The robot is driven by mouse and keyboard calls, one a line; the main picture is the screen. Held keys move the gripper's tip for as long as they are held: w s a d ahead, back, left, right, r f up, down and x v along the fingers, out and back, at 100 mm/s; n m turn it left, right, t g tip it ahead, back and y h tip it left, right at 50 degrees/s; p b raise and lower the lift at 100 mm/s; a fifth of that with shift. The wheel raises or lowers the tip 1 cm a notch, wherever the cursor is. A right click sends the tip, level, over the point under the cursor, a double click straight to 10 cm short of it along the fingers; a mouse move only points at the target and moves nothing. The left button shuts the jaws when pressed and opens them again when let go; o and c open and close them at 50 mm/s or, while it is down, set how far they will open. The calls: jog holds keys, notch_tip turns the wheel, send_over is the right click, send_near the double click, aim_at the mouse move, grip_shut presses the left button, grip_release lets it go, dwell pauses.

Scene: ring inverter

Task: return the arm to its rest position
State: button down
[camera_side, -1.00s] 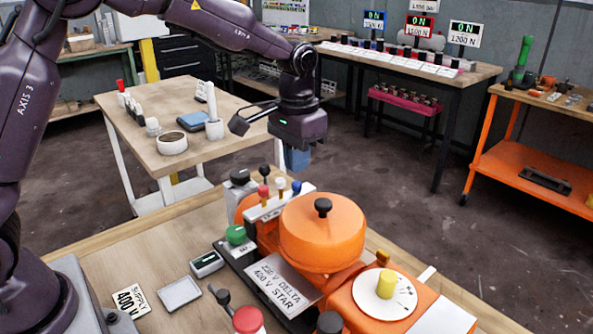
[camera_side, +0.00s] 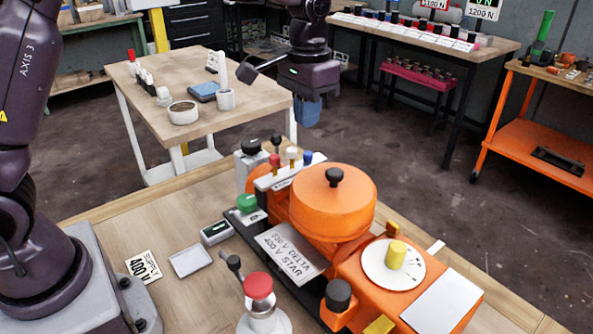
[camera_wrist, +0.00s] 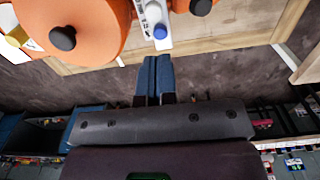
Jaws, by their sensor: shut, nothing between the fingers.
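My gripper (camera_side: 308,92) is near the top of the side view, raised above and behind the orange machine (camera_side: 320,205) and clear of it. In the wrist view its two blue fingers (camera_wrist: 156,62) lie side by side, shut and empty. The orange machine, with a round drum and black top knob (camera_side: 334,177), stands on the wooden bench; it also shows in the wrist view (camera_wrist: 108,28). My upper arm runs out of the top of the side view, so part of it is hidden.
A row of coloured knobs (camera_side: 290,170) stands behind the drum, and a yellow dial knob (camera_side: 396,252) sits to its right. A wooden side table (camera_side: 165,62) holds small items at the back left. An orange cart (camera_side: 500,120) stands at right. Open floor lies between.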

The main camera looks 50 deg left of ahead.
jog(key=s+a+r+t, duration=0.1)
jog(key=s+r+t, duration=0.1)
jog(key=s, duration=1)
jog(key=s+a+r+t, duration=0.2)
jog(key=s+r, duration=0.3)
jog(key=s, duration=0.7)
jog(key=shift+s+t, duration=0.3)
jog(key=shift+t, duration=0.5)
